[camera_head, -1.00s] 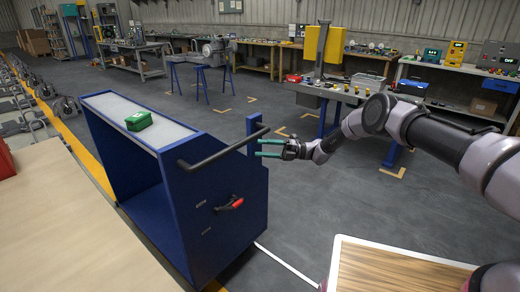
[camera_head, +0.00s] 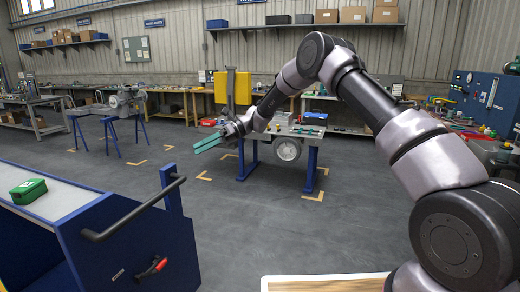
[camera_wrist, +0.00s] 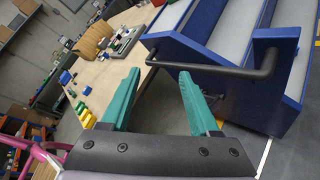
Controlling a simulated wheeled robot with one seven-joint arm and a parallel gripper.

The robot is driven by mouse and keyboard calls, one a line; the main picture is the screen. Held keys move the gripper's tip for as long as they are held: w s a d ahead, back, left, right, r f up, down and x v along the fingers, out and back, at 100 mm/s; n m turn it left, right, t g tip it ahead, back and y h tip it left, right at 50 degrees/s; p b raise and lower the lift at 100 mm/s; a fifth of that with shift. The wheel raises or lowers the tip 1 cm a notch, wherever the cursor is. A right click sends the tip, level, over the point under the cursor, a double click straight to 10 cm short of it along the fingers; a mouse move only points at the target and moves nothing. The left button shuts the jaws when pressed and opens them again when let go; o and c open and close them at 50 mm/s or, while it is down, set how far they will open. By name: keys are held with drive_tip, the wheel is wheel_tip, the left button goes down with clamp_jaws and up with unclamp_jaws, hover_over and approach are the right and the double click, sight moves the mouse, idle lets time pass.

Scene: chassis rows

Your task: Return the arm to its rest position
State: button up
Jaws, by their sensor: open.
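My gripper (camera_head: 209,143) is open and empty, its two teal fingers pointing left in the head view. It hangs in the air, apart from the blue cart (camera_head: 140,238) at the lower left. My arm is raised and bent, its links reaching up from the lower right. In the wrist view the teal fingers (camera_wrist: 158,95) are spread with nothing between them, and the cart's dark handle (camera_wrist: 210,68) shows beyond them.
A workbench (camera_head: 305,130) with a yellow panel (camera_head: 233,88) stands behind my gripper. A wood-topped surface (camera_head: 325,284) is at the bottom edge. A wooden table (camera_wrist: 125,75) with loose parts shows in the wrist view. The grey floor between cart and workbench is clear.

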drive_tip(key=s+d+r+n+t+h, duration=0.3)
drive_tip(key=s+d+r+n, duration=0.1)
drive_tip(key=d+r, duration=0.7)
drive_tip(key=s+d+r+n+t+h, duration=0.2)
drive_tip(key=s+d+r+n+t, duration=0.25)
drive_tip(key=d+r, duration=0.6)
drive_tip(key=s+d+n+t+h, duration=0.5)
drive_tip(key=s+d+n, duration=0.3)
drive_tip(key=s+d, duration=1.2)
drive_tip(key=d+t, duration=0.1)
drive_tip(key=d, duration=0.2)
drive_tip(key=shift+s+d+h, duration=0.15)
drive_tip(key=shift+d+h, duration=0.05)
drive_tip(key=shift+h, duration=0.2)
drive_tip(key=shift+r+t, duration=0.1)
drive_tip(key=shift+t, duration=0.15)
